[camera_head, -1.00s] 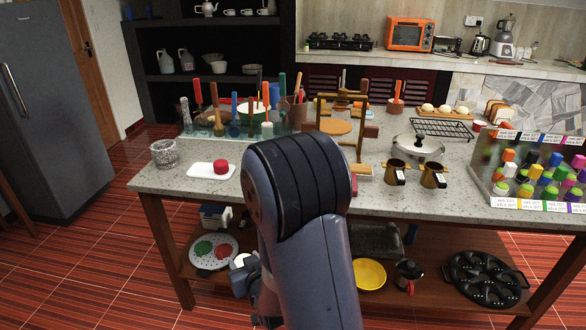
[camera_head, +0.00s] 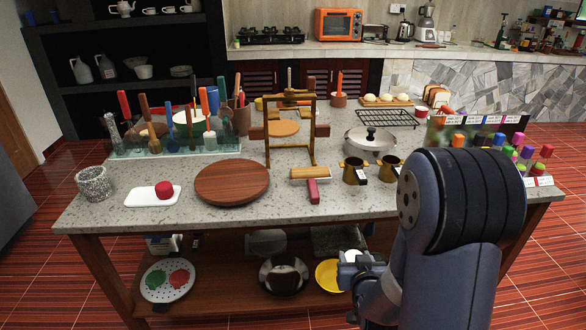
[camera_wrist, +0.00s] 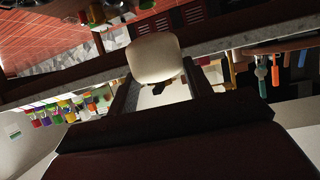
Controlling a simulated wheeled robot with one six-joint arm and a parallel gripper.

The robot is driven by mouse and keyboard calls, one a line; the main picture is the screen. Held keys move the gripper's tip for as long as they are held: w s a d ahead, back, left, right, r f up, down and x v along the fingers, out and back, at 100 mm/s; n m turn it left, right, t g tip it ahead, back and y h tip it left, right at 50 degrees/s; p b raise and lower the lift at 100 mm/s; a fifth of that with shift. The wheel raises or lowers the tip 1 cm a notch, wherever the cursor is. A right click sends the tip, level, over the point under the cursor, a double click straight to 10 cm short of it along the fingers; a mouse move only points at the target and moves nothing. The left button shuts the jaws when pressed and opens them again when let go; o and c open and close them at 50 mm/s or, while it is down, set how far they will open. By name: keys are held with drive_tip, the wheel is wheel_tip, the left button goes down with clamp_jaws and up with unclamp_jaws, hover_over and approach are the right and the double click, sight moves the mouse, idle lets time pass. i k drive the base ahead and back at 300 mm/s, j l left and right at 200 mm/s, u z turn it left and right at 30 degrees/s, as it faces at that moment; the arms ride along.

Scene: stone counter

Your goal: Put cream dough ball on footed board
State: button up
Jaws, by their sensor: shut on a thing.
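The cream dough ball (camera_wrist: 154,58) is large in the wrist view, pale and rounded, at the tips of my gripper (camera_wrist: 157,84). The fingers are shut on it from both sides. In the head view my gripper (camera_head: 352,268) hangs low at the counter's front, below the top's level, with a pale bit of the ball (camera_head: 352,256) showing. A round brown board (camera_head: 232,181), which appears to be the footed board, lies on the counter left of and above my gripper. Its top is bare; its feet cannot be made out.
A white tray with a red lump (camera_head: 164,189) lies left of the board. The counter's front edge (camera_head: 230,226) and lower shelf (camera_head: 215,297) are near my gripper.

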sight(232, 177)
drive_tip(key=j+z, duration=0.1)
drive_tip(key=z, duration=0.4)
drive_tip(key=j+z, duration=0.1)
drive_tip(key=z, duration=0.4)
drive_tip(key=j+z, duration=0.1)
drive_tip(key=z, duration=0.35)
drive_tip(key=k+j, duration=0.15)
drive_tip(key=j, duration=0.25)
drive_tip(key=k+j, duration=0.15)
drive_tip(key=j, duration=0.2)
drive_tip(key=k+j, duration=0.15)
drive_tip(key=j, duration=0.25)
drive_tip(key=k+j+z, duration=0.1)
drive_tip(key=j, duration=0.25)
drive_tip(key=k+j, duration=0.2)
drive_tip(key=j, duration=0.2)
